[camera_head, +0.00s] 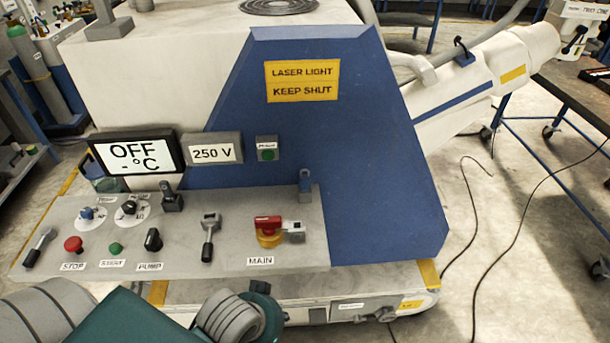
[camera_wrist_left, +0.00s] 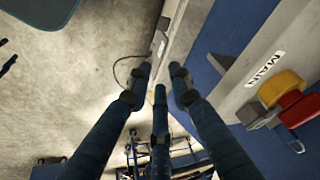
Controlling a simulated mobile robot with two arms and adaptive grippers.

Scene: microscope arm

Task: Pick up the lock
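The lock (camera_head: 293,231) looks like a small grey block at the right side of the red and yellow main switch (camera_head: 268,231) on the grey control panel. In the left wrist view the lock (camera_wrist_left: 254,114) shows at the right, beside the yellow and red switch (camera_wrist_left: 284,93). My left gripper (camera_wrist_left: 160,76) has its blue fingers spread apart, with nothing between them. It is to the left of the lock in that view and apart from it. The head view does not show its fingers. My right gripper is not in view.
The control panel (camera_head: 185,212) carries several knobs, levers and buttons. A blue sloped housing (camera_head: 350,150) rises behind and right of the switch. A grey-blue upright piece (camera_head: 305,182) stands just above the lock. Below the panel is a ledge (camera_head: 347,283). Open floor with cables lies right.

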